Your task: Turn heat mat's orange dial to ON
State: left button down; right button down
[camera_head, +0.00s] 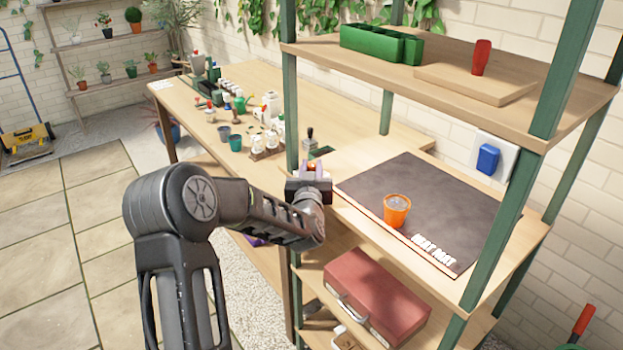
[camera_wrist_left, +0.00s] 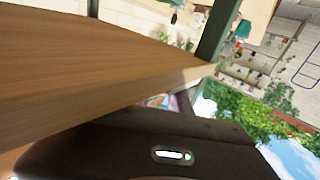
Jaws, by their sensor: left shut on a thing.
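The dark heat mat (camera_head: 375,182) lies on the middle shelf, with "HEAT MAT" in white letters at its front right corner. My left gripper (camera_head: 313,169) is at the mat's left end, beside the green shelf post. It is shut on a small orange part that shows between its fingers, which looks like the orange dial. The fingers hide most of the dial, and I cannot read its setting. In the left wrist view, the dark gripper body fills the bottom and the fingertips cannot be made out. My right gripper is not in view.
An orange pot (camera_head: 397,213) stands on the mat. A blue plug-like box (camera_head: 487,158) is on the wall at right. A red toolbox (camera_head: 375,300) sits on the shelf below. The upper shelf (camera_head: 350,66) overhangs. Bottles and small pots crowd the long bench (camera_head: 330,110) behind.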

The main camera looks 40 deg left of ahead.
pick_arm(q)
jog(key=shift+n+g+y+b, duration=0.4)
jog(key=shift+n+g+y, duration=0.1)
jog(key=shift+n+y, duration=0.25)
jog(key=c, duration=1.5)
grip_release()
jog(key=shift+s+d, duration=0.1)
jog(key=b+v, duration=0.1)
jog(key=v, duration=0.6)
jog(key=shift+s+d, duration=0.2)
